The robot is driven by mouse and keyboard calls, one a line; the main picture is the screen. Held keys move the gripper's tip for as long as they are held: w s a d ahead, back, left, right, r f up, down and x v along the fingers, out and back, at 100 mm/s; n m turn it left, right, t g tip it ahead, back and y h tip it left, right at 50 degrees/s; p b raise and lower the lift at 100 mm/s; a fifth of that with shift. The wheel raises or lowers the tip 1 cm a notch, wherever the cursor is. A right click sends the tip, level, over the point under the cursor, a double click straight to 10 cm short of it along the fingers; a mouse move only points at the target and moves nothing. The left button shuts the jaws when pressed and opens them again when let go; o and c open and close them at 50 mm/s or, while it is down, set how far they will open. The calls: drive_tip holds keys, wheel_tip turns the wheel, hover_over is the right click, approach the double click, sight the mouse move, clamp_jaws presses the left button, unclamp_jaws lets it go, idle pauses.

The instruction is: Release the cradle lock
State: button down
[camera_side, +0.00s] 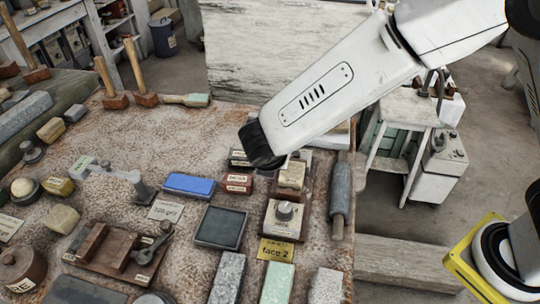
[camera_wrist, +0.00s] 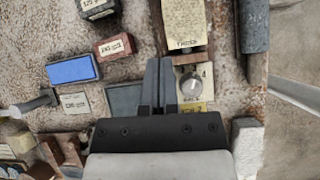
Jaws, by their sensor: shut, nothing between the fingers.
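A dark wooden cradle-like fixture (camera_side: 97,262) with two brown blocks stands at the lower left of the bench in the side view. A black lever with a round knob (camera_side: 165,228) lies at its right end with a small label; I cannot read it, nor tell whether this is the lock or how it is set. Part of the brown blocks shows at the lower left of the wrist view (camera_wrist: 70,149). My gripper (camera_wrist: 158,62) is shut and empty, above the bench beside the knob box and well right of the fixture. In the side view its fingers are hidden behind my arm.
A knob box (camera_side: 284,217), a blue block (camera_side: 189,185), a dark square tray (camera_side: 221,228) and a grey roller (camera_side: 340,195) crowd the bench. Several stone bars lie at the front. A pale sphere (camera_side: 22,187) sits at the far left. Some bare bench shows behind.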

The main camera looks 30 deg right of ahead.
drive_tip(key=shift+w+a+n+t, duration=0.2)
drive_tip(key=shift+a+n+t, duration=0.3)
drive_tip(key=shift+a+n, duration=0.35)
drive_tip(key=x, duration=1)
drive_tip(key=shift+d+f, duration=0.1)
drive_tip(key=shift+d, duration=0.05)
drive_tip(key=shift+w+d+f, duration=0.1)
drive_tip(key=shift+w+d, duration=0.6)
drive_tip(key=shift+w, duration=0.05)
drive_tip(key=shift+w+d+f, duration=0.15)
drive_tip(key=shift+w+d, duration=0.4)
drive_tip(key=shift+w, duration=0.1)
